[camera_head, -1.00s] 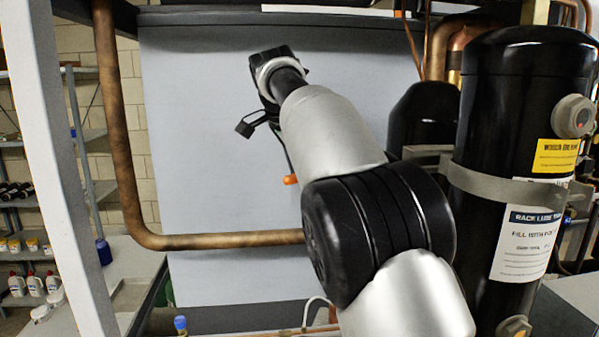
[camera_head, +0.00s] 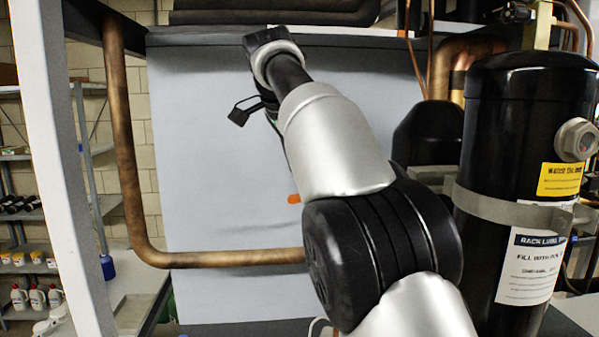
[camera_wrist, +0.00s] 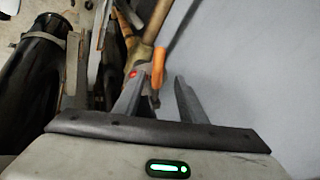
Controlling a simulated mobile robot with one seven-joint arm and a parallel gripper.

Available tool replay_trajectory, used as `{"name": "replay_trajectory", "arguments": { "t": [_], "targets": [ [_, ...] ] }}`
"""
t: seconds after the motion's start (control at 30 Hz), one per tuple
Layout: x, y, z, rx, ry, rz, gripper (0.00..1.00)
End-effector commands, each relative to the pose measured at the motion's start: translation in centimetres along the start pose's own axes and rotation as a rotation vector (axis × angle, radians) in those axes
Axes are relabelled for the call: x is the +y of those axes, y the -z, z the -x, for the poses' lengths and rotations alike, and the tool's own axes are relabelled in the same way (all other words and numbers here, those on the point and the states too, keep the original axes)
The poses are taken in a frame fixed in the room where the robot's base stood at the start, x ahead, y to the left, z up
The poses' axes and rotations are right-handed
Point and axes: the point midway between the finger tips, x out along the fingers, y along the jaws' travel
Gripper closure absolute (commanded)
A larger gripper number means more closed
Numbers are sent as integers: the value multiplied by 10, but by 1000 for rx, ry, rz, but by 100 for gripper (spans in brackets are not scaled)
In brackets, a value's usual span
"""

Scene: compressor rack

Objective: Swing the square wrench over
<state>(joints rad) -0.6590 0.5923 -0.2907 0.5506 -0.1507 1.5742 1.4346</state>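My gripper (camera_wrist: 160,88) shows in the wrist view with its two grey fingers apart and a gap between them. An orange piece (camera_wrist: 158,66), which may be the wrench's grip, stands upright just beyond the gap, by the left fingertip. I cannot tell whether they touch. In the head view an orange tip (camera_head: 294,198) shows beside my arm, against the pale panel. The wrench's square end cannot be made out, and my fingers are hidden behind my arm in that view.
The pale grey panel (camera_head: 215,130) stands behind my arm. A copper pipe (camera_head: 126,170) bends along its left and bottom. A black cylinder (camera_head: 500,130) with labels stands close on the right. Shelves with bottles (camera_head: 35,297) are at the far left.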

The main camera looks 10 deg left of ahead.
Motion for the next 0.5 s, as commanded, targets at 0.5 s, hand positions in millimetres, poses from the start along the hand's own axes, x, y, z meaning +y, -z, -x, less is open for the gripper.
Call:
{"name": "replay_trajectory", "arguments": {
  "t": [0.5],
  "targets": [
    [34, 34, 11, -282, 293, 6, 66]
  ]
}}
